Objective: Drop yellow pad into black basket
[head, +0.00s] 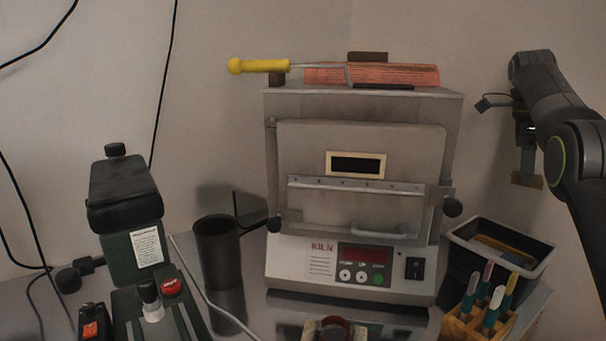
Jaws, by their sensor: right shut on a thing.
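The black basket (463,258) stands on the table to the right of the kiln, its light rim facing up. My right gripper (527,172) hangs in the air above and a little right of the basket, pointing down. It is shut on a small brownish-yellow piece, which looks like the yellow pad (527,181), clear of the basket. My left gripper is not in view.
A grey kiln (360,200) fills the middle, with a yellow-handled tool (262,66) on top. A wooden holder (470,325) with several teal-handled tools stands before the basket. Long flat pieces (505,250) lie inside the basket. A dark cup (219,255) and green bottle (130,230) stand left.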

